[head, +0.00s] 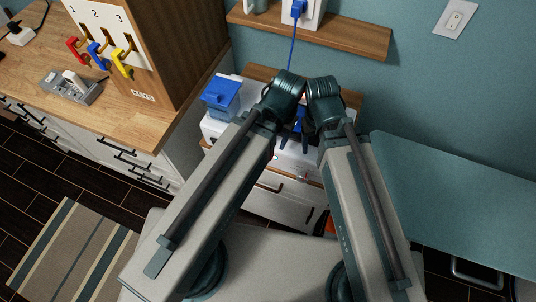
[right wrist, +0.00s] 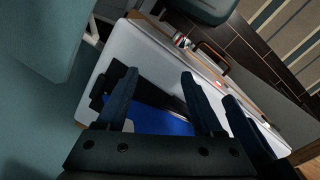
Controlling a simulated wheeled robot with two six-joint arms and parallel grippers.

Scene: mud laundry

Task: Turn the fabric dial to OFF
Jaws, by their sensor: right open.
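I cannot make out the fabric dial in either view; my arms cover the middle of the white-topped unit (head: 222,128). In the head view my right gripper (head: 300,122) is partly hidden between the two forearms, over this unit. In the right wrist view the right gripper (right wrist: 158,76) is open, its dark fingers apart over a white surface (right wrist: 135,50) with a blue patch (right wrist: 160,120) behind them. Nothing shows between the fingers. Another dark finger-like part shows to their right, possibly of my left gripper. The left gripper's jaws are not clear.
A blue box (head: 220,96) stands on the unit's left end. A wooden shelf (head: 350,38) with a blue cable (head: 293,45) is above. A wooden counter (head: 130,118) with numbered hooks (head: 97,52) is at left. A teal surface (head: 455,200) lies at right.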

